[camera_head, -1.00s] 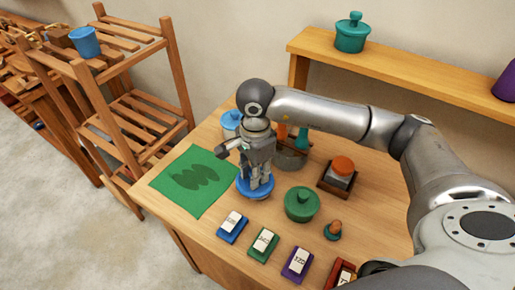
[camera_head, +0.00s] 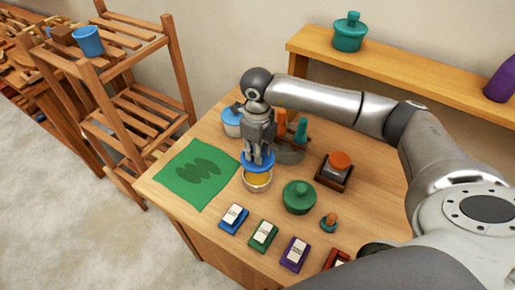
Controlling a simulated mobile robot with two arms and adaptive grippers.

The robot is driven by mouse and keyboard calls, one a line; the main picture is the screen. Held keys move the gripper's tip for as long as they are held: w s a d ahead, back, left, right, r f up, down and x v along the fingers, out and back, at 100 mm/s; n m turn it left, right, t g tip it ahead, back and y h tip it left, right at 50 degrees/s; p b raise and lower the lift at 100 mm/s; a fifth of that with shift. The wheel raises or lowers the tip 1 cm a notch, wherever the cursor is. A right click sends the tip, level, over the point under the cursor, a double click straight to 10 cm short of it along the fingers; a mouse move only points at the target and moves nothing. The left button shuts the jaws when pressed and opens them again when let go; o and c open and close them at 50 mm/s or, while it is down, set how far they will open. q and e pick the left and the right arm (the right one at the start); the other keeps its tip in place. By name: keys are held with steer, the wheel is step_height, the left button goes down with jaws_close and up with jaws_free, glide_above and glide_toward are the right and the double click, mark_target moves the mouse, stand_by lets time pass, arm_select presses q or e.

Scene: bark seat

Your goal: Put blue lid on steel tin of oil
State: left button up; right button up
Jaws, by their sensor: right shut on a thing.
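My right gripper (camera_head: 258,155) points down and is shut on the blue lid (camera_head: 257,164). The lid is a flat blue disc held just over the back part of the steel tin (camera_head: 257,184). The tin is a small round metal pot with yellow oil (camera_head: 257,178) showing at its front. It stands on the table beside the green mat's right edge. The lid hides the tin's back rim, so I cannot tell whether the two touch. My left gripper is not in view.
A green mat (camera_head: 217,170) lies left of the tin. A green lidded pot (camera_head: 299,197) stands to its right. Labelled blocks, including a blue one (camera_head: 233,218), line the front. A blue-lidded tin (camera_head: 232,121) and a tool holder stand behind my gripper.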

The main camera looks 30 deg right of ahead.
steer(key=shift+f+b, duration=1.6)
steer(key=shift+f, duration=1.1)
steer(key=shift+f+b, duration=0.5)
steer(key=shift+f, duration=0.1)
steer(key=shift+f+b, duration=0.55)
steer(key=shift+b, duration=0.2)
steer(key=o, duration=1)
steer(key=shift+o, duration=0.3)
steer(key=o, duration=0.8)
steer(key=shift+r, duration=0.1)
